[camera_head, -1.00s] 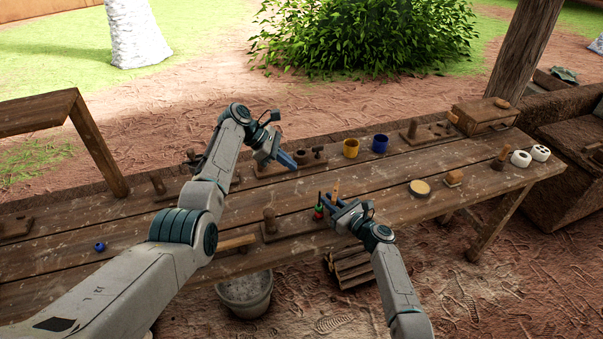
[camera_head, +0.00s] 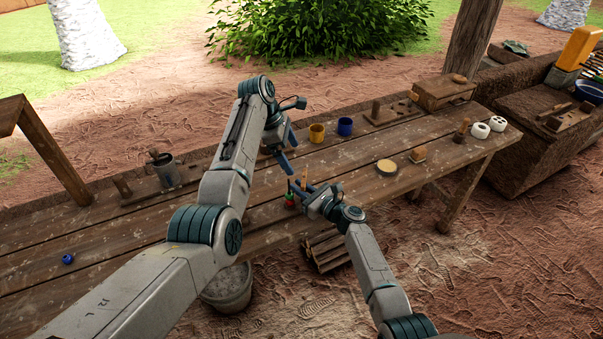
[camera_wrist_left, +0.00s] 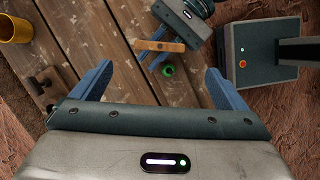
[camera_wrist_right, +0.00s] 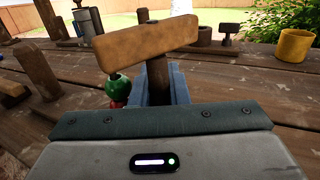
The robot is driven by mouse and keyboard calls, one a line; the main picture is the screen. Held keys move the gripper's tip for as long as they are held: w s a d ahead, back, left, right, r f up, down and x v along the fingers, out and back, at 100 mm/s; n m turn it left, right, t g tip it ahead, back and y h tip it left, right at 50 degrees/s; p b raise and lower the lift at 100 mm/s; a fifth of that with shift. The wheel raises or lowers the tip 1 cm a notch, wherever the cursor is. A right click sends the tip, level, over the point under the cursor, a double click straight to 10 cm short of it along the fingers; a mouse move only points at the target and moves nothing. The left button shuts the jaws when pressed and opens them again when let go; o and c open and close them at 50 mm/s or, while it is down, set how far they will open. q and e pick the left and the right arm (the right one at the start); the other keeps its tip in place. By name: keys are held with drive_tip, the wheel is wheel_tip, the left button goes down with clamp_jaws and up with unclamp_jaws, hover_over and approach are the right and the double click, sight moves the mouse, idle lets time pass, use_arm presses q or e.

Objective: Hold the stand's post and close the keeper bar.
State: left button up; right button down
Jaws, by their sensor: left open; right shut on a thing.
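The keeper bar (camera_wrist_right: 150,42) is a light wooden block on top of the stand's dark post (camera_wrist_right: 157,80). My right gripper (camera_head: 307,190) is shut on the post below the bar. A green bead (camera_wrist_right: 118,85) above a red one stands left of the post. From above, in the left wrist view, the bar (camera_wrist_left: 160,45) lies beside the green bead (camera_wrist_left: 167,69), with a gap between them. My left gripper (camera_head: 289,155) is open and empty above the table, close to the stand; its fingers point down toward the bar. My left arm hides part of the stand's base in the head view.
The wooden table (camera_head: 340,175) carries a yellow cup (camera_head: 317,133), a blue cup (camera_head: 345,126), a round yellow-topped piece (camera_head: 387,167) and white rolls (camera_head: 480,130) at the right. Another wooden post (camera_wrist_right: 36,70) stands left of the beads. A bucket (camera_head: 228,290) stands below the front edge.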

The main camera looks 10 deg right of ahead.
sight(304, 177)
use_arm(q)
drive_tip(key=x, duration=0.8)
drive_tip(key=shift+d+f, duration=0.2)
drive_tip(key=shift+f, duration=0.1)
drive_tip(key=c, duration=1)
drive_tip(key=shift+m+g, duration=0.3)
drive_tip(key=shift+m, duration=0.5)
drive_tip(key=o, duration=1)
drive_tip(key=shift+r, duration=0.1)
